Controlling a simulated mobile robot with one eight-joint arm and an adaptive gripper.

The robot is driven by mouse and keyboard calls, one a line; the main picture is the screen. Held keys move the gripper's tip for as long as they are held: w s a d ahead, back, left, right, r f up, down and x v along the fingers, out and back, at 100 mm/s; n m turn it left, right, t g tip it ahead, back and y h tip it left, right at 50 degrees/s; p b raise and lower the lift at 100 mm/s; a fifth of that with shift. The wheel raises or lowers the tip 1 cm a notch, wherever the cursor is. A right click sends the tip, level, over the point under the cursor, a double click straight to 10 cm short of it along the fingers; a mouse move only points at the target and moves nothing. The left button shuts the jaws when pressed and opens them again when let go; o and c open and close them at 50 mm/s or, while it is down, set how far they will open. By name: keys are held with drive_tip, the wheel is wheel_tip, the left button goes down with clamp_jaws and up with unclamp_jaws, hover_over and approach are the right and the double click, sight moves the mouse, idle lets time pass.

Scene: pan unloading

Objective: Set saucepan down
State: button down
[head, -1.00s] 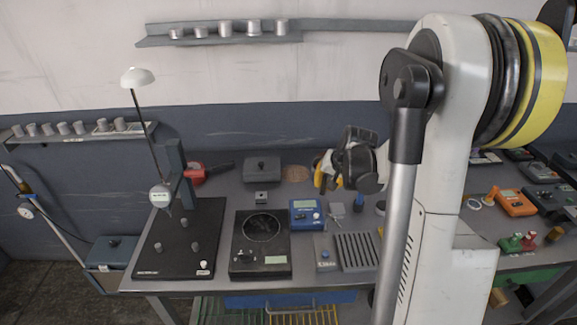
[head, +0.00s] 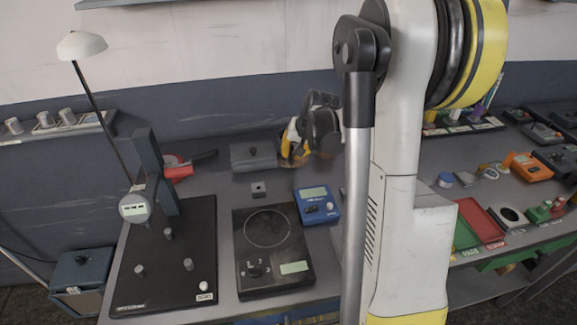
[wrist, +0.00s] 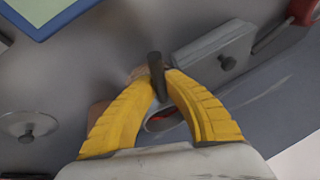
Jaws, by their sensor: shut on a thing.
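My gripper (wrist: 158,82) is shut on a dark upright handle (wrist: 155,62) in the wrist view. A small red curved edge (wrist: 160,123) shows between the yellow fingers; the fingers hide most of what is there, so I cannot tell whether it joins the handle. In the head view, my gripper (head: 299,142) is over the back of the bench, left of my arm, and its grip is too small to read. A red pan-like thing (head: 174,168) with a dark handle lies at the back left of the bench. Its red end shows at the wrist view's top right (wrist: 303,10).
A grey lidded box (head: 253,157) with a knob sits close to my gripper, and also in the wrist view (wrist: 205,52). A blue meter (head: 317,205), a black balance-like plate (head: 272,268) and a gauge stand (head: 165,275) fill the front. A lamp rises at left.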

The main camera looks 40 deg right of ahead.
wheel_tip(320, 180, down, 3)
drive_tip(key=shift+s+r+b, duration=0.1)
drive_tip(key=shift+b, duration=0.8)
drive_tip(key=shift+f, duration=0.25)
drive_tip(key=shift+w+r, duration=0.1)
drive_tip(key=shift+w, duration=0.1)
drive_tip(key=shift+s, duration=0.15)
drive_tip(key=shift+f, duration=0.2)
drive_tip(key=c, duration=1.5)
unclamp_jaws()
drive_tip(key=shift+c, duration=0.2)
drive_tip(key=shift+r, duration=0.1)
